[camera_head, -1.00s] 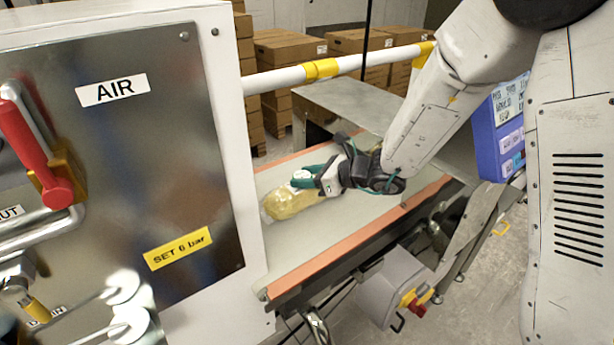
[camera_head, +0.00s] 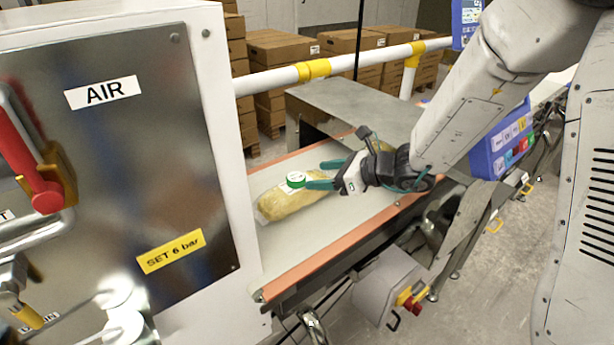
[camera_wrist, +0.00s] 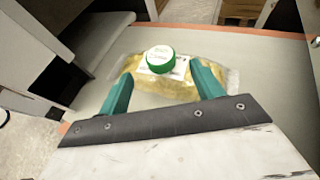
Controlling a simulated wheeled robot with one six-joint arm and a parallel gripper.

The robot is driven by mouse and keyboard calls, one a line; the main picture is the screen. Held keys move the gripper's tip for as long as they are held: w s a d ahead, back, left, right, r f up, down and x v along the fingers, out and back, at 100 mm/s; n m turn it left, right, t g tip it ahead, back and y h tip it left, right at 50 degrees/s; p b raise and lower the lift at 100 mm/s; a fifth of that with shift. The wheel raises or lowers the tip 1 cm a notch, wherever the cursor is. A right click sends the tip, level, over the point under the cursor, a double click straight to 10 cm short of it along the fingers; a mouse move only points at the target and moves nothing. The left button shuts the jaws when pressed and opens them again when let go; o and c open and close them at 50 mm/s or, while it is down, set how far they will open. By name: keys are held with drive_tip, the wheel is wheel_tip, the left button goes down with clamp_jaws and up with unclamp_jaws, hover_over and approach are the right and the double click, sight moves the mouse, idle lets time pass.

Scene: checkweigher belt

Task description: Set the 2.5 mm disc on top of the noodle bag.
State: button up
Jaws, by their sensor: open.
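The noodle bag (camera_head: 285,200) is a clear bag with yellow contents, lying on the belt near the steel cabinet. The 2.5 mm disc (camera_head: 296,179) is small and round with a green rim, and it sits on top of the bag. In the wrist view the green disc (camera_wrist: 160,58) rests on the bag (camera_wrist: 180,85), over a pale label. My gripper (camera_head: 324,174) is open, its two teal fingers spread just to the right of the disc. In the wrist view my gripper (camera_wrist: 162,85) has the disc beyond and between its fingertips, apart from both.
The grey belt (camera_head: 315,227) has orange edges and is bare in front of the bag. The steel cabinet marked AIR (camera_head: 150,130) stands close at the left. A white rail with yellow bands (camera_head: 280,78) runs behind the belt. A blue panel (camera_head: 500,145) is at the right.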

drive_tip(key=v, duration=0.5)
drive_tip(key=shift+d, duration=0.15)
drive_tip(key=s+r+n+g+h, duration=0.1)
drive_tip(key=s+r+n+g, duration=0.25)
drive_tip(key=s+n, duration=0.35)
drive_tip(key=s+r+n+g+h, duration=0.1)
drive_tip(key=s+r+n+g, duration=0.1)
drive_tip(key=s+r+n, duration=0.35)
drive_tip(key=s+d+r+n+h, duration=0.1)
drive_tip(key=s+d+n+h, duration=0.8)
drive_tip(key=s+d, duration=0.5)
drive_tip(key=s+n, duration=0.2)
drive_tip(key=s, duration=0.1)
drive_tip(key=shift+d+r+h, duration=0.35)
drive_tip(key=shift+d+h, duration=0.05)
drive_tip(key=shift+w, duration=0.1)
